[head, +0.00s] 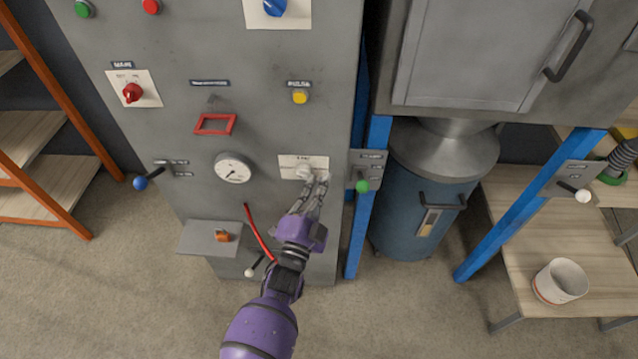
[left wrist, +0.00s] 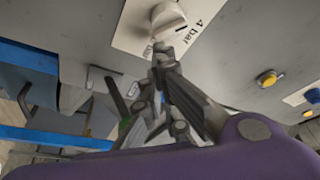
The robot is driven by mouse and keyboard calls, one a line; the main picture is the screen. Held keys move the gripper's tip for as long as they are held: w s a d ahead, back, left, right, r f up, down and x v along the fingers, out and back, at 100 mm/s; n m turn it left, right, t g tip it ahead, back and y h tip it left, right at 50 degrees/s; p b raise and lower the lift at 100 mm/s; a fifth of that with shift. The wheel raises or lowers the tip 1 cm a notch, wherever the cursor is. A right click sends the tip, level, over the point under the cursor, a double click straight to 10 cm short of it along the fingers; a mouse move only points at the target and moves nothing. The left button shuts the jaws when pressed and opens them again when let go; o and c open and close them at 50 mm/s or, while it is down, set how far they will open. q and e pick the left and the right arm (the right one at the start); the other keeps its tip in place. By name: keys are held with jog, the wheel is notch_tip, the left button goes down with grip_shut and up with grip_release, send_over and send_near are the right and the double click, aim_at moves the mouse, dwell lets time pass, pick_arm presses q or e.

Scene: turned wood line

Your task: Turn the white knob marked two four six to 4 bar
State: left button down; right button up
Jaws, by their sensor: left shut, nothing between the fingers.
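The white knob (head: 303,172) sits on a pale label plate (head: 288,160) on the grey panel, just right of the round gauge. In the left wrist view the knob (left wrist: 168,20) shows large, with a dark pointer line on its face and the print "4 bar" on the plate (left wrist: 133,38) beside it. My left gripper (head: 322,178) is at the knob's lower right in the head view. In the left wrist view its closed fingertips (left wrist: 163,52) are right at the knob's edge; I cannot tell if they touch. My right gripper is not in view.
The panel (head: 262,110) also bears a gauge (head: 233,168), a red knob (head: 132,92), a yellow button (head: 300,96) and a red frame (head: 215,124). A green-tipped lever (head: 362,186) sticks out close to the right of my gripper. A small shelf (head: 200,238) juts out lower left.

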pick_arm(q)
jog(key=shift+f+m+g+h+p, duration=0.15)
jog(key=shift+f+m+g, duration=0.2)
jog(key=shift+m, duration=0.65)
jog(key=shift+f+m+g+h+p, duration=0.1)
jog(key=shift+f+m+g, duration=0.2)
jog(key=shift+m, duration=0.7)
jog(key=shift+f+m+g+h+p, duration=0.15)
jog(key=shift+f+m+g, duration=0.15)
jog(key=shift+m, duration=0.7)
jog(key=shift+a+f+m+g, duration=0.1)
jog(key=shift+f+m+g, duration=0.2)
jog(key=shift+m, duration=0.3)
jog(key=shift+a+f, duration=0.1)
jog(key=shift+f, duration=0.1)
dwell(0.5)
